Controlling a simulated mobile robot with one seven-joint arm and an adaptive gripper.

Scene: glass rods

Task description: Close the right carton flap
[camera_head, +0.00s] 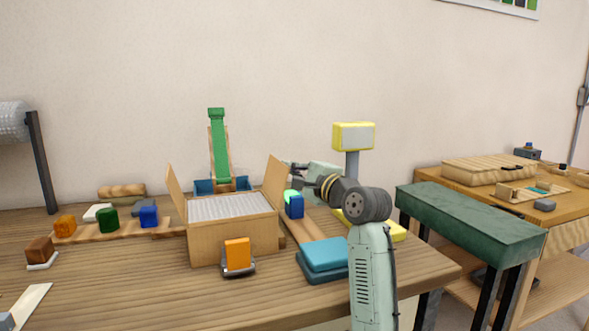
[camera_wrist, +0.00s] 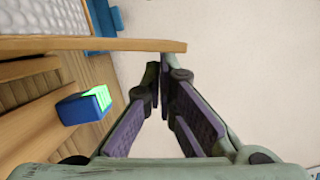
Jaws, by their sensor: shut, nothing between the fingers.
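The open carton (camera_head: 215,245) stands on the wooden table in the head view, with pale ribbed contents showing inside. Its right flap (camera_head: 274,183) stands up and leans slightly outward to the right. The left flap (camera_head: 175,196) also stands up, leaning outward. My gripper (camera_head: 291,167) is just to the right of the right flap, near its upper part. In the wrist view my gripper (camera_wrist: 160,80) is shut and empty, with its fingertips close to the flap's edge (camera_wrist: 120,46). I cannot tell whether they touch it.
A blue block (camera_head: 295,208) with a bright green top sits right of the carton, below my gripper. An orange block (camera_head: 237,252) stands before the carton. Blue stacked pads (camera_head: 323,259) lie at front right. A green chute (camera_head: 219,150) rises behind the carton.

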